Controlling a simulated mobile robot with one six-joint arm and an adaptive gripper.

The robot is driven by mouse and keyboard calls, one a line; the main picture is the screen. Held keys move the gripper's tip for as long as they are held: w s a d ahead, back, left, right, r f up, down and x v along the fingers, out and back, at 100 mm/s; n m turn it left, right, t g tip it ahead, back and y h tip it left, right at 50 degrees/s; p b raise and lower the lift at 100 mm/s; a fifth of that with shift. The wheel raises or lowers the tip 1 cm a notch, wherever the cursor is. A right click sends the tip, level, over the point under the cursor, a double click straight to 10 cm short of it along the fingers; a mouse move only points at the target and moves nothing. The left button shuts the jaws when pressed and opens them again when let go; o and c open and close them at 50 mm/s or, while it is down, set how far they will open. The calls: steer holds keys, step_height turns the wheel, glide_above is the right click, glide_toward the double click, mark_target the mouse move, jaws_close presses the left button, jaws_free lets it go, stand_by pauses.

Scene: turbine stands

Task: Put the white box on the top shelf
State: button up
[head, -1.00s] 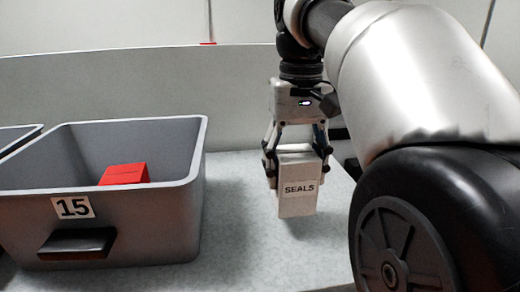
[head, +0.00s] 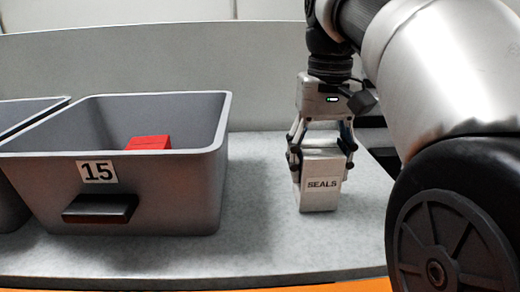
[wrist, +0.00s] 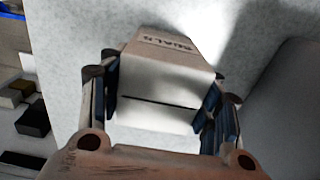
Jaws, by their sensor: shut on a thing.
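The white box (head: 320,193), with a label reading SEALS, is upright in the head view, right of the grey bin. My gripper (head: 321,152) points down and is shut on the upper part of the box, one finger on each side. In the wrist view the white box (wrist: 160,75) sits between the two fingers of my gripper (wrist: 160,100). The box is at or just above the grey surface (head: 270,240); I cannot tell whether it touches. No top shelf can be made out.
A grey bin (head: 190,190) numbered 15 stands left of the box, with a red block (head: 148,142) inside. Part of another bin (head: 12,118) shows at the far left. An orange edge (head: 330,286) runs along the front. In the wrist view, dark items (wrist: 33,120) lie at the left.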

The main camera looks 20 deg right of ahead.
steer(key=shift+f, duration=0.25)
steer(key=o, duration=1.6)
steer(key=shift+o, duration=0.8)
step_height(320, 180, up, 3)
steer(key=p, duration=0.2)
steer(key=shift+p, duration=0.4)
steer(key=shift+r, duration=2)
